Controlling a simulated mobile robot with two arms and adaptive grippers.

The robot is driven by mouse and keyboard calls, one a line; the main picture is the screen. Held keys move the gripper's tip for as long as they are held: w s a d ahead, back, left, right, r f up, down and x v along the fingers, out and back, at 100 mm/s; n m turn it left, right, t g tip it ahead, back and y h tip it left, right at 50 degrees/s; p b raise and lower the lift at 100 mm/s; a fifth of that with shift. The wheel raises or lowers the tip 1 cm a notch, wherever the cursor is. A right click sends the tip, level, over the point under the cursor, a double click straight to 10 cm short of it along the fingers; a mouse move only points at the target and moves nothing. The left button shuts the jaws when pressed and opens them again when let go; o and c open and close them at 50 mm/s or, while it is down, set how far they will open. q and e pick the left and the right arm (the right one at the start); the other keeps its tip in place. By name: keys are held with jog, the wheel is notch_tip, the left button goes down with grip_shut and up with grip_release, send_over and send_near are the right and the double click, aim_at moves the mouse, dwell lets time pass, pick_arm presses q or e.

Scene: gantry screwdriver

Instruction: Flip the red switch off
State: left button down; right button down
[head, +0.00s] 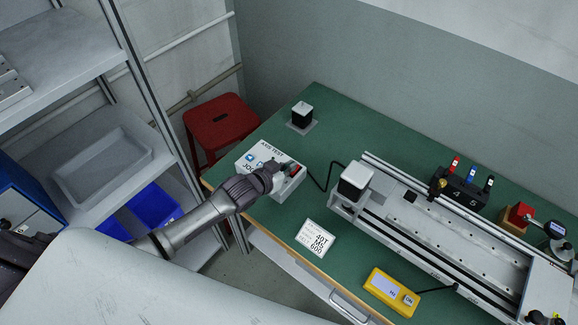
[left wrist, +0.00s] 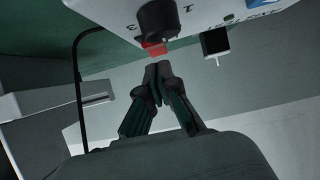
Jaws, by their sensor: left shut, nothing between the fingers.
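The red switch (head: 295,170) is on the right part of the white control box (head: 252,163), which stands on the green bench. In the left wrist view the red switch (left wrist: 155,49) shows just beyond my fingertips, partly behind a black round knob (left wrist: 158,18) on the box (left wrist: 110,12). My left gripper (head: 283,171) is over the box, right beside the switch; it also shows in the left wrist view (left wrist: 157,70), with its fingers closed together and empty. Whether the fingertips touch the switch I cannot tell. My right gripper is not in view.
A linear gantry (head: 440,235) fills the bench's right side. A label card (head: 315,239) and a yellow meter (head: 391,292) lie in front of it. A black cable (head: 325,184) runs from the box to the gantry. A red stool (head: 221,121) stands behind left, beside shelves.

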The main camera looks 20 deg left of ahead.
pick_arm(q)
jog(key=shift+w+r+p, duration=0.1)
jog(key=shift+r+p, duration=0.35)
jog(key=shift+p, duration=0.05)
notch_tip(320, 180, up, 4)
jog(key=p, duration=0.3)
jog(key=shift+p, duration=0.4)
jog(key=shift+s+a+f+b, duration=0.2)
jog(key=shift+s+b, duration=0.2)
jog(key=shift+s, duration=0.2)
jog(key=shift+s+a+f+b, duration=0.2)
jog(key=shift+s+b, duration=0.15)
jog(key=shift+s, duration=0.25)
jog(key=f+b+v, duration=0.1)
jog(key=v, duration=0.6)
jog(key=shift+s+a, duration=0.15)
jog(key=shift+s, duration=0.4)
